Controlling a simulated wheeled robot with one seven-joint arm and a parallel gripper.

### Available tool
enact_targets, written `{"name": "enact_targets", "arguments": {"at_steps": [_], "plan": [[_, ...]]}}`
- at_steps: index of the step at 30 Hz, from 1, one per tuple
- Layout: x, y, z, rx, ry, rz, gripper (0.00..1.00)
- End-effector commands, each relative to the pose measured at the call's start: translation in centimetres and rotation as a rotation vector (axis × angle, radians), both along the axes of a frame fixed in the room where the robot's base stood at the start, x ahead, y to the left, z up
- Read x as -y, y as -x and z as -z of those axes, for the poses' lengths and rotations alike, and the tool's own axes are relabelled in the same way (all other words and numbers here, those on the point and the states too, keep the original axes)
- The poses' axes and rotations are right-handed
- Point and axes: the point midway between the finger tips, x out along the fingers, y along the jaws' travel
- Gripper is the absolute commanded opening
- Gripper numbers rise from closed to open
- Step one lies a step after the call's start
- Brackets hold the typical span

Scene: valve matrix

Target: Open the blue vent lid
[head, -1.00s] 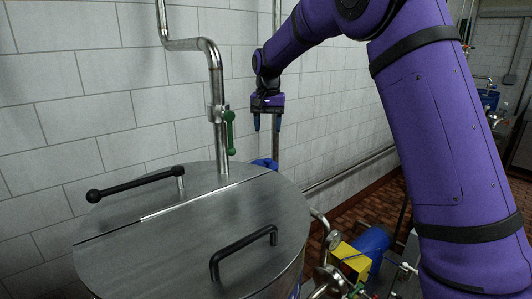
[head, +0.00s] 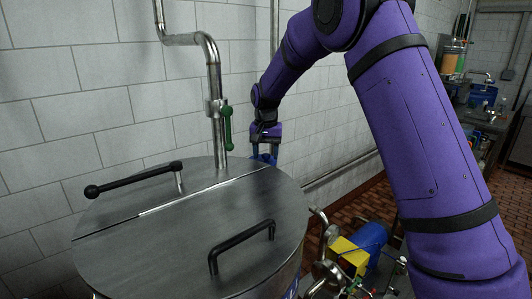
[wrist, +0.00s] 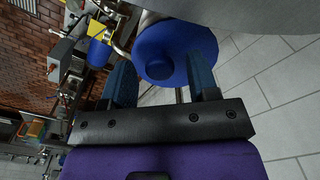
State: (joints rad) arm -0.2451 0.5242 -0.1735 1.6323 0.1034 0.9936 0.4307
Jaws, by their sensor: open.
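The blue vent lid (wrist: 174,52) is a round blue cap at the rim of the steel tank, seen close up in the wrist view. In the head view only a bit of blue shows behind the tank's far right edge, and I cannot separate it clearly from my fingers. My gripper (wrist: 163,82) is open, with its two blue-grey fingers on either side of the lid's near part in the wrist view. Whether the fingers touch the lid I cannot tell. In the head view my gripper (head: 264,157) points down at the tank's far edge.
The steel tank top (head: 190,235) carries two black handles, one (head: 242,240) at the front right and one (head: 135,178) at the left. A pipe with a green valve handle (head: 228,128) rises left of my gripper. A tiled wall stands behind. A blue and yellow pump (head: 350,254) sits lower right.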

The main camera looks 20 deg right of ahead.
Motion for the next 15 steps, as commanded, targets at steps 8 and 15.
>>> {"name": "enact_targets", "arguments": {"at_steps": [8,15], "plan": [[0.0,0.01,-0.02,0.0,0.0,0.0,0.29],[-0.01,0.0,-0.04,0.0,0.0,0.0,0.0]]}}
